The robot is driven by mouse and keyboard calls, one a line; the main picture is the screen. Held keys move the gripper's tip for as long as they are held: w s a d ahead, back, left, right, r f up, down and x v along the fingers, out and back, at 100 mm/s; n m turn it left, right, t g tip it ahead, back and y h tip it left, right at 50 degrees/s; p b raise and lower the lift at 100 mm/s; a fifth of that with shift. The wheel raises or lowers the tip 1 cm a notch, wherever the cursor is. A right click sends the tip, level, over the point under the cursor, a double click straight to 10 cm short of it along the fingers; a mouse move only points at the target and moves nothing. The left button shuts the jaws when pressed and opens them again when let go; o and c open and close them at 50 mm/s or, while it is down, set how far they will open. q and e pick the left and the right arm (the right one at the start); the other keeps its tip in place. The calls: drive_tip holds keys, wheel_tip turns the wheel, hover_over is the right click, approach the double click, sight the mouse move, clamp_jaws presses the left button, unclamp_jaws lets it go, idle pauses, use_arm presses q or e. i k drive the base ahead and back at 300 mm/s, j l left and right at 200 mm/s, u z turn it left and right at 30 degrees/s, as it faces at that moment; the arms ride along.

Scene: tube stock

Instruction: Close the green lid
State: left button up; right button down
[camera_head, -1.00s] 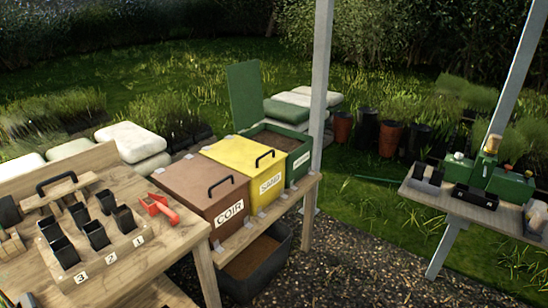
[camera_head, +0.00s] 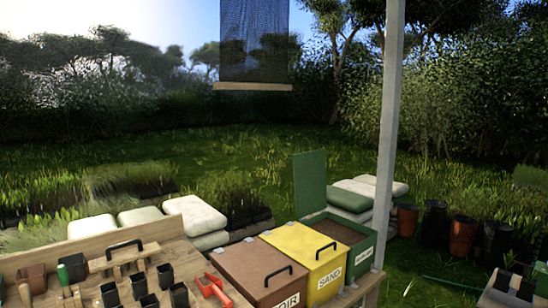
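The green lid (camera_head: 310,183) stands open and upright at the back of the green bin (camera_head: 363,247). The green bin is filled with brown material (camera_head: 335,230) and its top is uncovered. It is the rightmost of three bins in a row. The green bin's front label is partly hidden by the grey post. Neither of my grippers shows in the view.
The yellow SAND bin (camera_head: 300,241) and brown COIR bin (camera_head: 255,270) are shut. A grey post (camera_head: 388,150) rises close beside the green bin. Stacked sacks (camera_head: 350,195) lie behind it. A wooden bench (camera_head: 120,242) with black pots is at left.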

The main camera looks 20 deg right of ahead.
sight(309, 167)
drive_tip(key=i+l+u, duration=0.2)
drive_tip(key=l+u, duration=0.15)
drive_tip(key=i+l+u, duration=0.1)
drive_tip(key=l+u, duration=0.25)
drive_tip(key=i+l+u, duration=0.1)
drive_tip(key=l+u, duration=0.25)
drive_tip(key=l, duration=0.2)
